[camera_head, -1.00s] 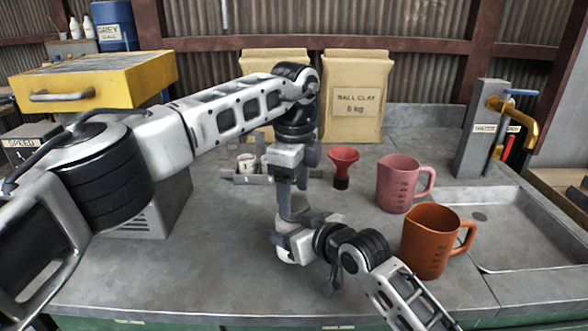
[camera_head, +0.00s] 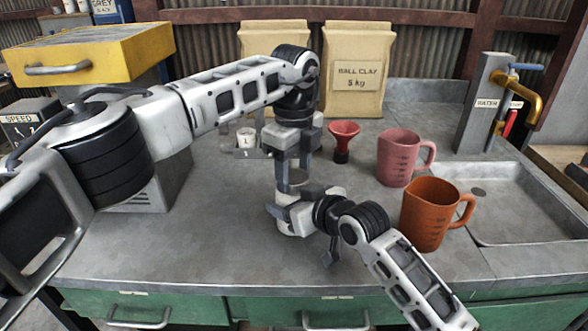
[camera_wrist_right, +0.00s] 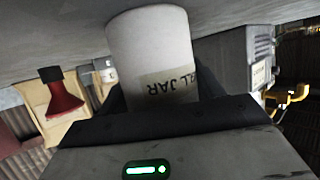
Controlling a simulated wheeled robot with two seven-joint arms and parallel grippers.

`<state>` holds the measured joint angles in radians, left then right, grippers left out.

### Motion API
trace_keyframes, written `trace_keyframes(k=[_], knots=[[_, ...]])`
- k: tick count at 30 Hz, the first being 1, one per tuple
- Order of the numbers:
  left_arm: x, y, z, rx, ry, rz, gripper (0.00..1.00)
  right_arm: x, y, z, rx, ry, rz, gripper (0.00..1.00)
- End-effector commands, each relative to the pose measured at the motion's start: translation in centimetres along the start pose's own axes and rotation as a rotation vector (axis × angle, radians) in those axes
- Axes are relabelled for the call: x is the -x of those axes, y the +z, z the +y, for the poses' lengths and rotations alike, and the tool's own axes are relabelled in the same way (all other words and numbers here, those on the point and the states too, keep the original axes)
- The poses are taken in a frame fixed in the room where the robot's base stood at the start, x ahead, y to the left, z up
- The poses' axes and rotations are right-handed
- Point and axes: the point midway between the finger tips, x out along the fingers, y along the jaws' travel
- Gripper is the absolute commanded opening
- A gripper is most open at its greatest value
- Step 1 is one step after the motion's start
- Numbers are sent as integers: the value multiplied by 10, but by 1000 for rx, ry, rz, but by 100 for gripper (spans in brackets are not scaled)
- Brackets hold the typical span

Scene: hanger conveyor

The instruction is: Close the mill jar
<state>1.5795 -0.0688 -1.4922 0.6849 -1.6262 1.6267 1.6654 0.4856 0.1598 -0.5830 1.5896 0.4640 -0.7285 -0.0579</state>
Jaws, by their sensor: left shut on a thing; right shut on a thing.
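The white mill jar (camera_wrist_right: 150,50) stands on the bench and shows its label in the right wrist view. My right gripper (camera_head: 284,214) is shut around the jar, its dark fingers on either side. The jar's top end is hidden behind the gripper in the wrist view. My left gripper (camera_head: 293,182) points straight down above the jar in the head view. It is shut on a pale round piece (camera_head: 297,177), which looks like the jar's lid. The seam between lid and jar is too small and covered to tell.
A red funnel (camera_head: 343,137), a pink jug (camera_head: 397,160) and an orange jug (camera_head: 424,225) stand to the right, before the sink (camera_head: 510,215). Small white cups (camera_head: 246,140) and clay bags (camera_head: 352,75) are behind. The bench front left (camera_head: 170,245) is clear.

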Motion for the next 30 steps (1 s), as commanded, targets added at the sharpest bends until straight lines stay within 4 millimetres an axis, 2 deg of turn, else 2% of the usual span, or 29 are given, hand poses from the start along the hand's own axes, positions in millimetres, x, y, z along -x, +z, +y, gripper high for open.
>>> trace_keyframes(k=[6, 10, 15, 23, 24, 25, 30], knots=[[0, 0, 0, -534, 0, 0, 24, 0, 0, 0, 0, 0, 0, 3], [0, 0, 0, -757, 1, 0, 24, 0, 0, 0, 0, 0, 0, 3], [0, 0, 0, -868, 1, 1, 24, 0, 0, 0, 0, 0, 0, 3], [0, 0, 0, -869, 0, 1, 24, 0, 0, 0, 0, 0, 0, 3], [0, 0, 0, -869, 0, 1, 62, 0, 0, 0, 0, 0, 0, 3], [0, 0, 0, -869, 0, 1, 70, 0, 0, 0, 0, 0, 0, 3], [0, 0, 0, -868, 0, 1, 73, 0, 0, 0, 0, 0, 0, 3]])
